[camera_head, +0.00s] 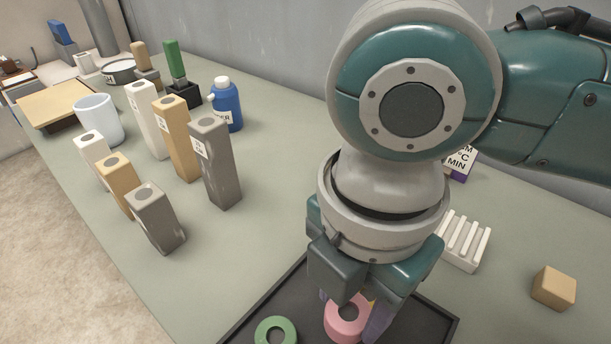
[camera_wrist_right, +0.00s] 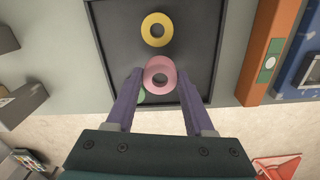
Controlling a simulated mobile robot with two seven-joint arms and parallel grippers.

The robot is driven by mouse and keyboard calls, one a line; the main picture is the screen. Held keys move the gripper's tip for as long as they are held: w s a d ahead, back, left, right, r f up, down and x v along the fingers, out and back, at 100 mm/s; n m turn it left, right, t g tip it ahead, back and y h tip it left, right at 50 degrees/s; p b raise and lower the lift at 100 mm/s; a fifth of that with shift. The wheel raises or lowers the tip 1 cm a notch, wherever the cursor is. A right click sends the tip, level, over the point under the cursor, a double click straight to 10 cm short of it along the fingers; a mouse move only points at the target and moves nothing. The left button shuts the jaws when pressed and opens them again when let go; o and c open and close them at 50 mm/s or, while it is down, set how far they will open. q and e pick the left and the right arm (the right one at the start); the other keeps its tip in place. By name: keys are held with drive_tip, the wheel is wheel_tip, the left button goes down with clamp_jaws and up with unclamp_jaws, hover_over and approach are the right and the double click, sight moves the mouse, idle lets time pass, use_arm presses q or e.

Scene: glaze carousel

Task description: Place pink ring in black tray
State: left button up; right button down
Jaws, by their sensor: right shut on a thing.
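The pink ring (camera_head: 336,330) is between the purple fingers of my right gripper (camera_head: 355,315), which is shut on it. The ring is over the black tray (camera_head: 448,325), but I cannot tell whether it touches the tray floor. A green ring (camera_head: 275,331) lies in the tray to its left. In the right wrist view the pink ring (camera_wrist_right: 152,76) shows between the fingertips, over the tray (camera_wrist_right: 110,50). A yellow ring (camera_wrist_right: 147,30) lies in the tray beyond it, and the green ring (camera_wrist_right: 141,97) is mostly hidden. My left gripper is out of view.
Several upright blocks, such as a grey one (camera_head: 222,170), stand on the table left of my arm. A white ribbed rack (camera_head: 463,247) and a tan cube (camera_head: 553,288) are on the right. A blue bottle (camera_head: 226,105) stands behind the blocks.

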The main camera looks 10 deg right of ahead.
sight(349, 309)
drive_tip(key=shift+f+b, duration=0.45)
drive_tip(key=shift+f, duration=1.7)
drive_tip(key=shift+f, duration=0.1)
drive_tip(key=shift+c, duration=1.4)
unclamp_jaws()
drive_tip(key=shift+r, duration=0.5)
wheel_tip(349, 309, up, 11)
drive_tip(key=p, duration=0.2)
drive_tip(key=shift+f+p, duration=0.1)
drive_tip(key=shift+p, duration=0.2)
drive_tip(key=shift+a, duration=0.15)
drive_tip(key=s+a+m+y, duration=0.3)
drive_tip(key=a+m, duration=0.1)
drive_tip(key=m, duration=0.1)
drive_tip(key=s+d+f+m+t+h, duration=0.1)
drive_tip(key=s+d+f+m, duration=0.1)
drive_tip(key=d+m, duration=0.5)
drive_tip(key=s+d+f+m+t+h, duration=0.1)
drive_tip(key=s+d+f+m+t, duration=0.1)
drive_tip(key=s+d+m, duration=0.2)
drive_tip(key=d+m, duration=0.3)
drive_tip(key=m, duration=0.2)
drive_tip(key=shift+d+m+t+h, duration=0.2)
drive_tip(key=shift+m+t+h, duration=0.1)
drive_tip(key=shift+m+h, duration=0.1)
